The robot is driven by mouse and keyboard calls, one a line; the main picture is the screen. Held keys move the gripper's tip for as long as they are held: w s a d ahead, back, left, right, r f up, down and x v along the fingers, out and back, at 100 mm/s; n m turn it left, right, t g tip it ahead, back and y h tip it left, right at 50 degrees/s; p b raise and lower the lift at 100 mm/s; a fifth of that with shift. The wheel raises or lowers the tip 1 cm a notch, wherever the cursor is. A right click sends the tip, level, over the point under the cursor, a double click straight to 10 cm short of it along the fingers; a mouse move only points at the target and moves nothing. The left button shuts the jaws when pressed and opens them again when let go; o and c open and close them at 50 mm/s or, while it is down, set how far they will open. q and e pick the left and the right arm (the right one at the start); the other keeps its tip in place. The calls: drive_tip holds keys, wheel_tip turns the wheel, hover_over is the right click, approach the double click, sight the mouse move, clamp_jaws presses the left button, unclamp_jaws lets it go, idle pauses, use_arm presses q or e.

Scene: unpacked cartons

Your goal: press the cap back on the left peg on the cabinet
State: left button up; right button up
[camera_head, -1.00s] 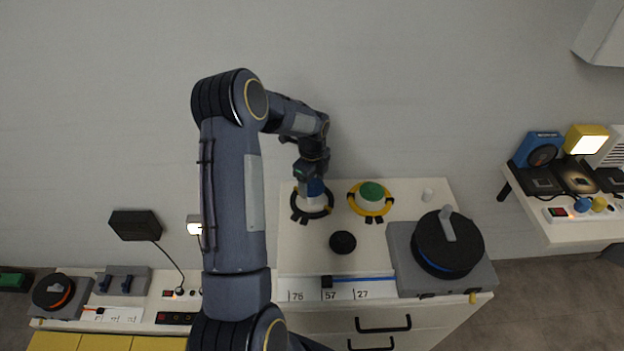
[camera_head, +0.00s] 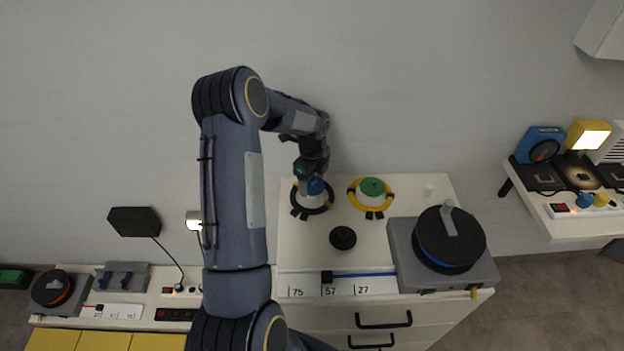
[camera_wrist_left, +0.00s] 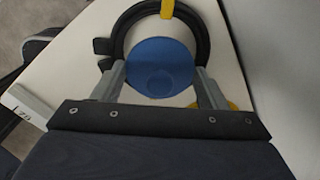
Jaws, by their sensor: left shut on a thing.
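My left gripper (camera_head: 310,174) is over the back left of the cabinet (camera_head: 300,254), pointing down. It is shut on a blue cap (camera_wrist_left: 158,62), which sits between its two fingers in the left wrist view. The cap also shows in the head view (camera_head: 316,186), over the white left peg (camera_head: 312,200). A black ring (camera_head: 298,209) lies around the foot of this peg. The cap and fingers hide the top of the peg, so I cannot tell if the cap is seated or only touching. My right gripper is not in view.
A green-capped peg (camera_head: 372,187) in a yellow ring (camera_head: 371,208) stands just right. A black knob (camera_head: 343,238), a small white peg (camera_head: 428,190) and a grey box with a black dial (camera_head: 449,240) share the cabinet top. The wall is close behind.

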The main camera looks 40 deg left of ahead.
use_arm(q)
drive_tip(key=shift+f+b, duration=0.4)
drive_tip(key=shift+f, duration=0.25)
drive_tip(key=o, duration=1.4)
drive_tip(key=shift+r, duration=0.1)
drive_tip(key=shift+r+p, duration=2.3)
drive_tip(key=shift+r, duration=1.1)
